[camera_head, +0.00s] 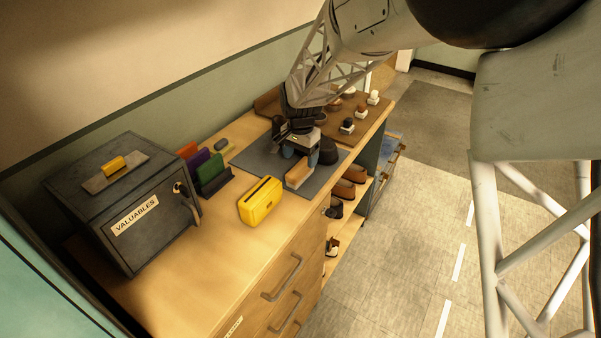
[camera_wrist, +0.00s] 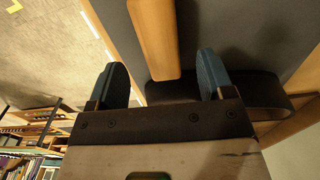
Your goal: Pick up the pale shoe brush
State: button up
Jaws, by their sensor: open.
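The pale shoe brush (camera_head: 299,176) has a light wooden block and lies on a grey mat (camera_head: 262,160) on the wooden counter. In the wrist view the brush (camera_wrist: 153,38) points up the picture, with its lower end between my two blue fingers. My gripper (camera_head: 300,157) is open and empty, pointing down close to the brush. I cannot tell how far the fingertips are above the mat.
A brown tray (camera_head: 368,122) with several small brushes and jars lies behind. A yellow tin (camera_head: 260,201), upright coloured packs (camera_head: 212,174) and a grey safe (camera_head: 125,200) stand left. The counter's front edge is close to the brush.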

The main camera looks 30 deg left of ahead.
aim_at(300, 167)
jog(key=shift+f, duration=2.45)
jog(key=c, duration=1)
jog(key=shift+c, duration=0.2)
jog(key=shift+r, duration=0.2)
jog(key=shift+r, duration=0.55)
jog(key=shift+s+d+r, duration=0.15)
jog(key=shift+r, duration=0.4)
jog(key=shift+s+d+r, duration=0.1)
jog(key=shift+s+r, duration=0.05)
jog(key=shift+r, duration=0.4)
jog(key=s+d+r, duration=0.1)
jog(key=s+d, duration=0.9)
jog(key=d, duration=0.1)
jog(key=shift+s+r, duration=0.2)
jog(key=shift+s, duration=0.15)
